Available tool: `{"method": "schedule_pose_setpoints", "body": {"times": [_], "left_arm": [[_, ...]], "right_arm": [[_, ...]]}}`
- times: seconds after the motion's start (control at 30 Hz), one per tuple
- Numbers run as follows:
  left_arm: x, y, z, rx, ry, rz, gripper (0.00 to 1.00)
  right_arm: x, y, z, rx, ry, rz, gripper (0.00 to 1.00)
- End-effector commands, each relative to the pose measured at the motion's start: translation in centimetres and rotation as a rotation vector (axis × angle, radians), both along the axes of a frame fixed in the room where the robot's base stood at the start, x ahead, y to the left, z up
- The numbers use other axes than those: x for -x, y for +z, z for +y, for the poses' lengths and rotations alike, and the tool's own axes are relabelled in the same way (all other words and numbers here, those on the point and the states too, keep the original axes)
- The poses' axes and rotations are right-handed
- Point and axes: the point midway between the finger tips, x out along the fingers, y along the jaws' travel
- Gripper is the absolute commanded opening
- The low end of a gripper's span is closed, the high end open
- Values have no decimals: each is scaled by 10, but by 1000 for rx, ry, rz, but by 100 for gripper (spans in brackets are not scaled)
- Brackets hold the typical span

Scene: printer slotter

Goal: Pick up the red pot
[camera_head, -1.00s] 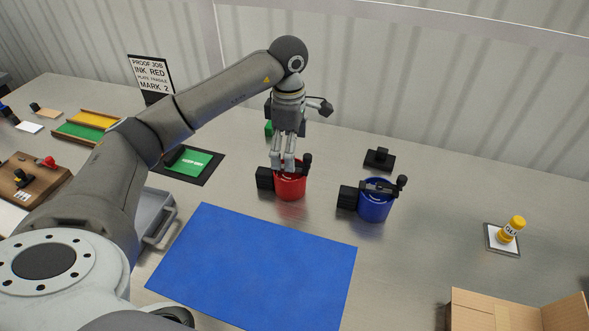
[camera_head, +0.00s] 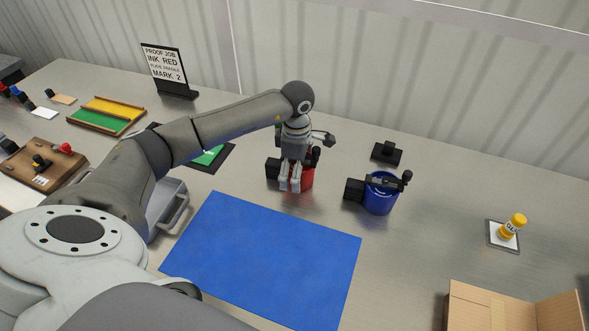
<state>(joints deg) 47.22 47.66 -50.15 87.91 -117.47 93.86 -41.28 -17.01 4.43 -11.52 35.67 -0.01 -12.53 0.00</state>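The red pot (camera_head: 307,179) stands on the metal table behind the blue mat, with a black block on its left side and a dark handle at its upper right. My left gripper (camera_head: 289,186) points down right at the pot, its fingers in front of the pot's left part and hiding much of it. I cannot tell whether the fingers touch the pot or are closed on it. My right gripper is not in view.
A blue pot (camera_head: 380,196) with a similar black block stands to the right. A black stand (camera_head: 386,152) is behind it. The blue mat (camera_head: 262,258) lies in front, bare. A glue bottle (camera_head: 513,226) and a cardboard box (camera_head: 500,305) are at the right. A sign (camera_head: 165,65) stands at the back left.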

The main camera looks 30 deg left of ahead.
Motion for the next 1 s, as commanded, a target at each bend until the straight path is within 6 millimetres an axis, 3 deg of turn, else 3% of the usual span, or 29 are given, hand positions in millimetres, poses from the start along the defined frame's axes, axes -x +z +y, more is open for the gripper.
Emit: {"method": "schedule_pose_setpoints", "body": {"times": [0.07, 0.5, 0.83, 1.0], "left_arm": [[0, 0, 0, 0, 0, 0, 95], [0, 0, 0, -1, 0, 1, 38], [-1, 3, 1, -1, 1, -2, 37], [-2, 18, 1, -1, 0, -5, 37]], "right_arm": [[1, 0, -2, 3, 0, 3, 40], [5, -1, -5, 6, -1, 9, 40], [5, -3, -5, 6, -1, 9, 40], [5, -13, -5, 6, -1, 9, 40]]}}
